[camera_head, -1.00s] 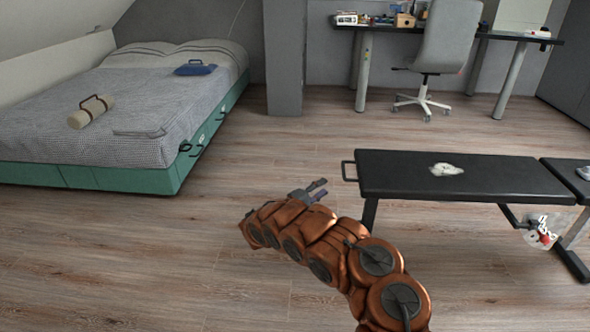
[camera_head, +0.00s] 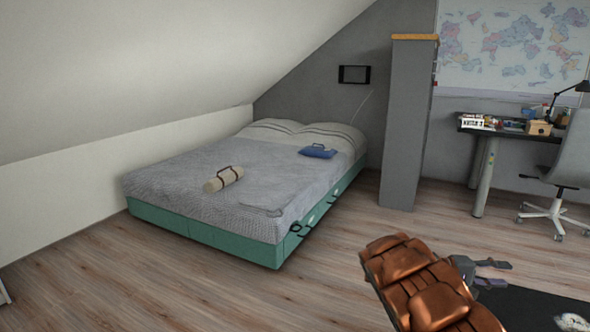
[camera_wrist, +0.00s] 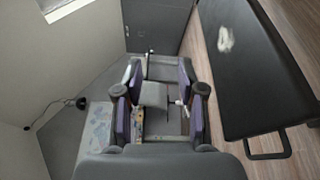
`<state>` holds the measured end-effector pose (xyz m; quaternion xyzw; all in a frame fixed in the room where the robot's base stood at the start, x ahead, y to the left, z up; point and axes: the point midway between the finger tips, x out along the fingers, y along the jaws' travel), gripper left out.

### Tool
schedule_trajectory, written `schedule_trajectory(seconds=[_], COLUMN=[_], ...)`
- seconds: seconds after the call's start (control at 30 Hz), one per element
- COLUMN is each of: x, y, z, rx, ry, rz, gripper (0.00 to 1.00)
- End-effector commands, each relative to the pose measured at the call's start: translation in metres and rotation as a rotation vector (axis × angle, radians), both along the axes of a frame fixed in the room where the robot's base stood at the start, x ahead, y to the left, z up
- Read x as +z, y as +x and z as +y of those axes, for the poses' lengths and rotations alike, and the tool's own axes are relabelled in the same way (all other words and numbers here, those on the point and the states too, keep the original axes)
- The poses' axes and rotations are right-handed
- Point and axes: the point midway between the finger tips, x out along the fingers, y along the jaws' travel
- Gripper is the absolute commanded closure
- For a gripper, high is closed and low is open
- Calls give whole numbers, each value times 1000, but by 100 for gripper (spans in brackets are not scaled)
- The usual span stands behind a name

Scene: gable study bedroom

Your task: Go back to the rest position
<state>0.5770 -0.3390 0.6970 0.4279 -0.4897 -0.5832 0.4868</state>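My copper-coloured arm reaches in from the lower right of the head view. My gripper (camera_head: 492,273) is at its end, with the two fingers apart, in front of the black bench (camera_head: 525,306). In the wrist view my gripper (camera_wrist: 158,100) shows two purple-padded fingers standing apart with nothing between them. The black bench (camera_wrist: 262,70) lies to the right of the fingers there, clear of them. A small white item (camera_wrist: 225,38) lies on the bench top.
A bed (camera_head: 200,232) with a green base stands left, bearing a beige roll (camera_head: 223,179) and a blue item (camera_head: 318,151). A grey pillar (camera_head: 407,125), a desk (camera_head: 483,165) and an office chair (camera_head: 565,175) stand behind. The floor between bed and arm is clear.

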Motion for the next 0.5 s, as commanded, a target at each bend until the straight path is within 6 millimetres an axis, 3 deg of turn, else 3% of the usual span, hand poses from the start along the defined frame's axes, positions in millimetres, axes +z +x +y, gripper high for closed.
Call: schedule_trajectory(seconds=[0.03, 0.1, 0.5], x=[30, 52, 149], y=[-14, -34, -144], z=[1, 1, 30], rx=[-27, -70, -247], ry=[17, 48, 296], rz=[-8, -13, -67], gripper=[61, 61, 61])
